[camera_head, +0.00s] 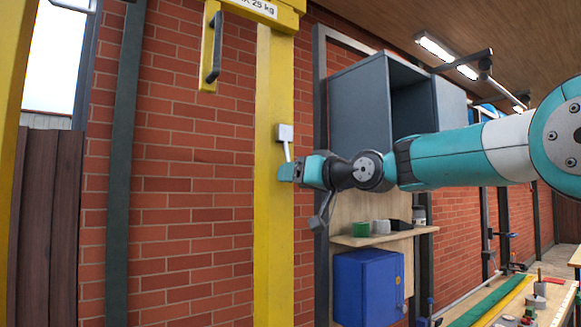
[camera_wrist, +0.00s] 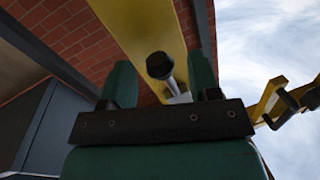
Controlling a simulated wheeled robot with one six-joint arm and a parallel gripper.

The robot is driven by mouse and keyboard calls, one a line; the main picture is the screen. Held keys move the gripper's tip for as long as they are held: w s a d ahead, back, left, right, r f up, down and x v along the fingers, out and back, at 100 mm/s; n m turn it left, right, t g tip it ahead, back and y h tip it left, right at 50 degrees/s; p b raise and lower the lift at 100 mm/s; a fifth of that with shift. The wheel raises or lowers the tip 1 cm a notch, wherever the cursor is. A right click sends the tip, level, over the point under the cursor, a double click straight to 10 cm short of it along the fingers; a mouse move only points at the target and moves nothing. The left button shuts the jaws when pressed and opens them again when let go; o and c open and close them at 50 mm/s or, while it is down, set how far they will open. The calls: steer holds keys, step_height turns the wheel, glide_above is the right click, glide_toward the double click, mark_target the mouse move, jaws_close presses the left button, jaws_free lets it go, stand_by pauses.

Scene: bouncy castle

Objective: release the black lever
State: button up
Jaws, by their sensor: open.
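The lever with a round black knob (camera_wrist: 159,65) on a grey stem shows in the wrist view, between the two green fingers of my gripper (camera_wrist: 161,76). The fingers stand apart, with gaps visible beside the knob. In the head view, a pale lever stem (camera_head: 287,151) runs down from a small light box (camera_head: 285,133) on the yellow post (camera_head: 275,235). My gripper (camera_head: 287,172) is at the stem's lower end, and the knob is hidden there. Whether a finger touches the lever cannot be told.
A yellow bracket with a black handle (camera_head: 214,62) is above left. A grey open cabinet (camera_head: 362,108), wooden shelf (camera_head: 385,238) and blue box (camera_head: 367,287) are on the brick wall to the right. A workbench (camera_head: 556,300) stands at lower right.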

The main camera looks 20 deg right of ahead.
steer(key=shift+x, duration=0.9)
steer(key=shift+c, duration=0.4)
jaws_close()
